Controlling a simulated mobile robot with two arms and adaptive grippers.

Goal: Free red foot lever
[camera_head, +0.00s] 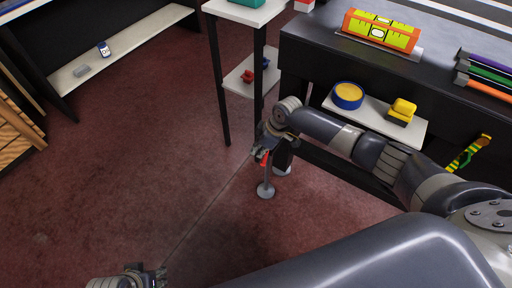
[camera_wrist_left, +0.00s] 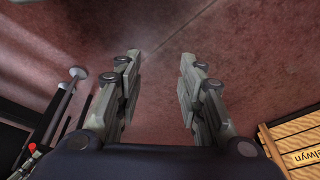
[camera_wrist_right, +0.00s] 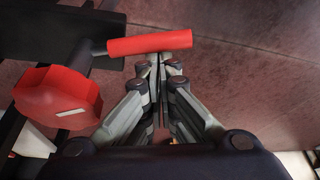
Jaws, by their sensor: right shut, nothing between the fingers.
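The red lever bar (camera_wrist_right: 150,42) lies across the top of the right wrist view, just beyond my right fingertips. A red many-sided part (camera_wrist_right: 57,96) with a pale mark is left of it. In the head view a small red piece (camera_head: 264,158) shows beside my right gripper (camera_head: 259,150), above a round grey foot (camera_head: 265,190). My right gripper (camera_wrist_right: 160,62) is shut and empty, close to the bar; I cannot tell whether they touch. My left gripper (camera_wrist_left: 158,72) is open and empty over the floor, at the bottom left of the head view (camera_head: 158,275).
The dark grid table (camera_head: 310,45) bears an orange level (camera_head: 380,31). Its lower shelf holds a blue-rimmed yellow disc (camera_head: 347,95) and a yellow block (camera_head: 402,109). A small stand (camera_head: 214,75) is to its left. The reddish floor (camera_head: 130,170) is clear at left.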

